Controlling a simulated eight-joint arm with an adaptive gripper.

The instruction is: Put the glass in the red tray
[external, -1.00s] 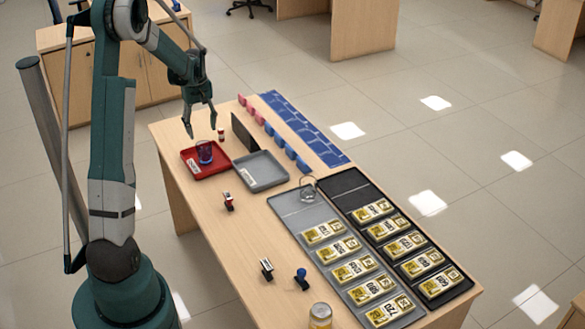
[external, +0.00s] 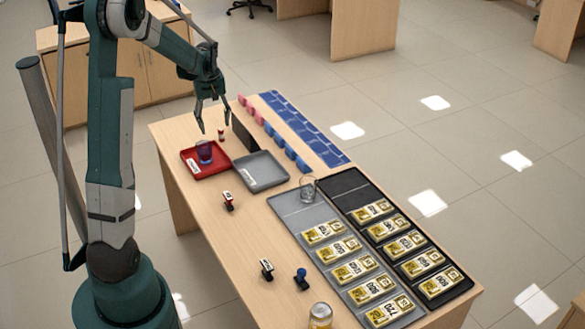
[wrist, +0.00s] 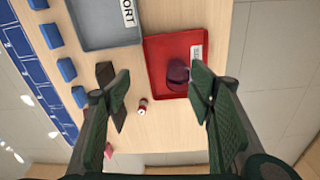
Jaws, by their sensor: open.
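The red tray (external: 187,168) lies at the far left end of the counter, and it also shows in the wrist view (wrist: 154,64). A dark blue-purple tumbler (external: 204,152) stands upright in it, seen from above in the wrist view (wrist: 178,76). A clear glass (external: 307,189) stands at the upper end of the grey and black trays of gold bars; it does not show in the wrist view. My gripper (external: 214,125) is open and empty above the counter's far end, beyond the red tray. In the wrist view my gripper (wrist: 158,95) has its fingers wide apart.
A grey tray (external: 240,179) adjoins the red one. A dark upright panel (external: 242,134) and a small red-and-white item (external: 221,135) stand near my gripper. The counter's near-left part is mostly clear.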

